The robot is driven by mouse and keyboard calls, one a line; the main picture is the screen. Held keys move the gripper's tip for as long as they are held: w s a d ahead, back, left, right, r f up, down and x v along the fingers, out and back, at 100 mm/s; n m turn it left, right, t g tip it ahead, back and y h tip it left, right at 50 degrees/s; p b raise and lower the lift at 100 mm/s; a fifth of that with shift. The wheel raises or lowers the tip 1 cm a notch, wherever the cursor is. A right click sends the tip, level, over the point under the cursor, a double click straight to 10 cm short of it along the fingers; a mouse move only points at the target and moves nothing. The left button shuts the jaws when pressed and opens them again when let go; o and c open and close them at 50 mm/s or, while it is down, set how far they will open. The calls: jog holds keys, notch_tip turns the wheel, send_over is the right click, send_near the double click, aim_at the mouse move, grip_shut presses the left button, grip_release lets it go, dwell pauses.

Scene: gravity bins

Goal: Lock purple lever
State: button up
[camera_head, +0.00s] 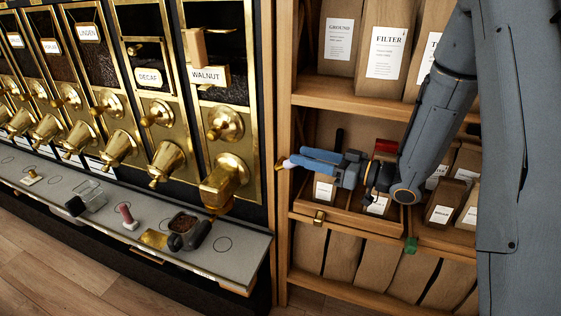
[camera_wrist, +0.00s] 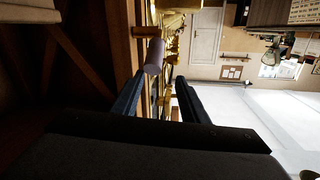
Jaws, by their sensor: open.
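A pale purple lever (camera_wrist: 154,57) shows in the wrist view as a short rounded grip, ahead of and between my two dark fingers. In the head view its light tip (camera_head: 287,162) sits by a small brass mount on the wooden post between the dispensers and the shelf. My gripper (camera_head: 297,160) reaches left across the shelf front, with its fingertips right at the lever. It also shows in the wrist view (camera_wrist: 161,74), with the fingers apart and a gap around the lever. I cannot tell whether either finger touches it.
Brass gravity dispensers (camera_head: 165,160) stand to the left above a grey ledge (camera_head: 100,205) with a scoop (camera_head: 188,230) and small items on it. The wooden shelf (camera_head: 345,92) behind my arm holds paper bags. A green lever (camera_head: 411,245) is lower right.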

aim_at(281, 162)
jog(key=shift+y, duration=0.3)
jog(key=shift+w+a+f+b, duration=0.2)
jog(key=shift+w+a+f, duration=0.5)
jog(key=shift+a, duration=0.5)
jog(key=shift+w+a+f+b, duration=0.25)
jog(key=shift+w+a+f, duration=0.3)
jog(key=shift+w+a, duration=0.45)
jog(key=shift+w+a+f+b, duration=0.2)
jog(key=shift+w+a+f, duration=0.4)
jog(key=shift+a, duration=0.75)
